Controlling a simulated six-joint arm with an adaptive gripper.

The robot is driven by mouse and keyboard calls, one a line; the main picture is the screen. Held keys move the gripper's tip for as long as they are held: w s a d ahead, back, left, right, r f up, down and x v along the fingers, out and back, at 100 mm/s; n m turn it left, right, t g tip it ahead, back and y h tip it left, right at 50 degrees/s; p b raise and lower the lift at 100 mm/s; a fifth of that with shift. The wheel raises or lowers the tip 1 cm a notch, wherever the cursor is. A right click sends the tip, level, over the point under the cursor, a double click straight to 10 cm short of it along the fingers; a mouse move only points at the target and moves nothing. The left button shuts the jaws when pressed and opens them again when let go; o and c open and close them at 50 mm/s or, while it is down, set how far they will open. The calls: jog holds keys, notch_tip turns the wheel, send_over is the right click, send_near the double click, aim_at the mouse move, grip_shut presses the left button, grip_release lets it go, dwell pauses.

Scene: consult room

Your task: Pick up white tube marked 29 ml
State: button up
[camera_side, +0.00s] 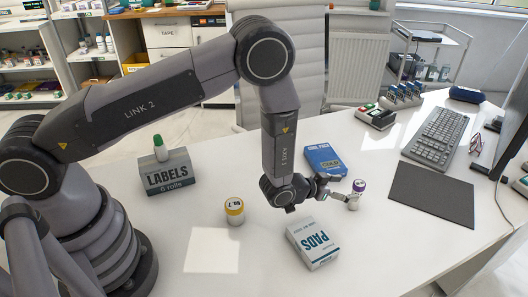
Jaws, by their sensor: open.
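A small white tube with a purple cap (355,196) stands upright on the white table, right of my gripper. A second white tube with a yellow cap (234,213) stands upright to the left. A white tube with a green cap (159,149) stands on top of the LABELS box. The print is too small for me to tell which one is marked 29 ml. My gripper (342,194) is open beside the purple-capped tube, its fingers pointing towards it. I cannot tell whether the fingers touch or surround it.
The LABELS box (167,175) stands at the left. A PADS box (313,244) lies in front of my gripper, and a blue cold pack box (325,160) lies behind it. A dark mat (432,194) and a keyboard (440,136) lie to the right. The front right of the table is clear.

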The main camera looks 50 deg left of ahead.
aim_at(354, 188)
jog(key=shift+x, duration=2.75)
jog(key=shift+f, duration=0.1)
jog(key=shift+c, duration=0.3)
jog(key=c, duration=1.1)
